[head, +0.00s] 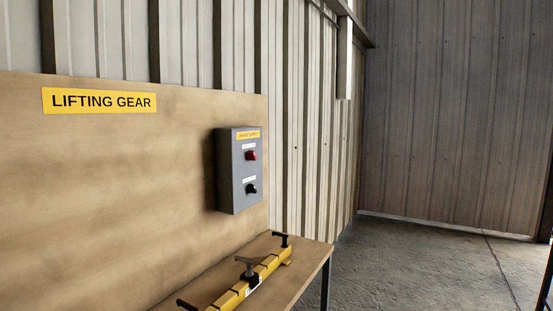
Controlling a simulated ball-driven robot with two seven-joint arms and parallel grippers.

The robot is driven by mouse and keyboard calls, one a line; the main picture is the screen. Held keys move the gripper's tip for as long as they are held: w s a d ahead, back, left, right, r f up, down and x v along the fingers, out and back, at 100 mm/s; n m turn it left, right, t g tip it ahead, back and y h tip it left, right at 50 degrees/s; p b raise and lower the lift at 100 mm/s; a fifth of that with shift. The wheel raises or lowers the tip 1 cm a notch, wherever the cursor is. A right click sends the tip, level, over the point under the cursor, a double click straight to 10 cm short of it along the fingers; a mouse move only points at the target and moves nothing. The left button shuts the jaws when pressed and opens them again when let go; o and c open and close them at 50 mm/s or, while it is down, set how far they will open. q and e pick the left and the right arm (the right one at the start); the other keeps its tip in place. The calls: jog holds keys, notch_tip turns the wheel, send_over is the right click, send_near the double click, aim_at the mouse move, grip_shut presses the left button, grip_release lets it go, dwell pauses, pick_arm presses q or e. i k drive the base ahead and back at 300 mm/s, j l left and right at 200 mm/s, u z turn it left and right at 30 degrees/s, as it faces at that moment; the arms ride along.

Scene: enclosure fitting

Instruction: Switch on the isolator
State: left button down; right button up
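A grey control box (238,188) is fixed to the right part of an upright wooden board. It has a yellow label (248,135) along its top, too small to read surely. A red knob (251,156) sits in its upper half and a black knob (251,189) in its lower half, each under a small white label. I cannot tell which of them is the isolator, nor read either knob's setting. Neither of my grippers shows in the head view.
The wooden board (120,170) carries a yellow "LIFTING GEAR" sign (99,101). Below the box, a yellow beam with dark fittings (267,270) lies on a wooden bench (311,262). Open concrete floor (420,265) lies to the right, up to corrugated walls (450,120).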

aim_at(251, 154)
jog(key=i+l+z, duration=0.25)
jog(key=i+l, duration=0.55)
jog(key=i, duration=0.1)
